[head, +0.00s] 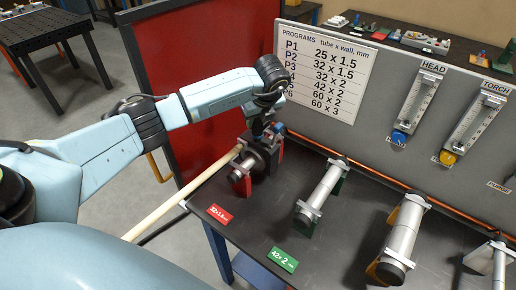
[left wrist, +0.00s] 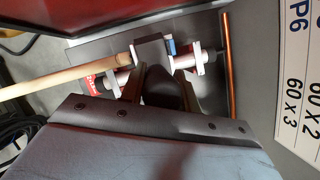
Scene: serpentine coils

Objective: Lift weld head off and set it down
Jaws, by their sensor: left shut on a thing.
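The weld head (head: 262,152) is a dark block around a tube at the left end of the bench, beside red stands. In the left wrist view the weld head (left wrist: 153,50) is grey, partly hidden by the jaws, with a pale hose or handle running off to the left. My left gripper (head: 262,130) reaches down onto it from above; in the left wrist view the gripper (left wrist: 158,88) has its fingers on both sides of a dark part of the head, shut on it. Whether the head is clear of the tube I cannot tell. My right gripper is not in view.
A red card (head: 220,214) and a green card (head: 283,260) lie at the front edge. A grey panel (head: 420,110) with gauges rises behind. Bare bench shows between the stands.

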